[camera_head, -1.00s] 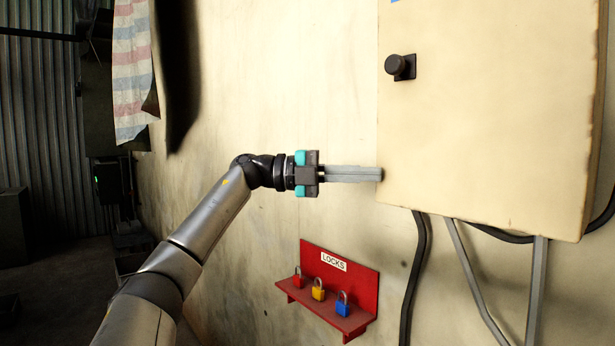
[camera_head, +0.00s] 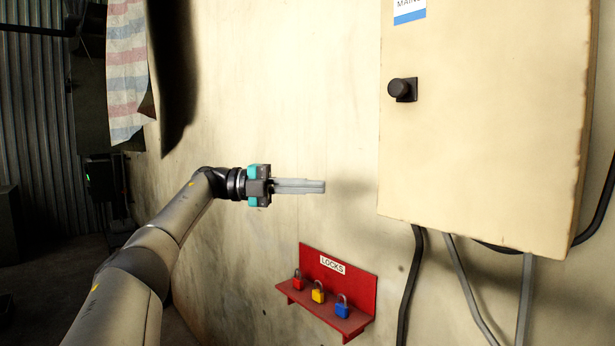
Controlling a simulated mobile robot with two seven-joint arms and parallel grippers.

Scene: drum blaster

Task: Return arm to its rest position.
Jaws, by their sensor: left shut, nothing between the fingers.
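My left arm (camera_head: 150,255) comes in from the lower left and reaches toward the picture's middle. My left gripper (camera_head: 322,187) points right, with its long grey fingers shut together and nothing between them. It is in front of the pale wall, apart from the cabinet (camera_head: 480,130), whose left edge lies to the right of the fingertips. My right gripper is not in view.
The cabinet has a black knob (camera_head: 402,89) and a sign at its top; cables hang below it. A red locks shelf (camera_head: 352,292) with a red, a yellow and a blue padlock is below the gripper. A striped cloth (camera_head: 126,75) hangs at left.

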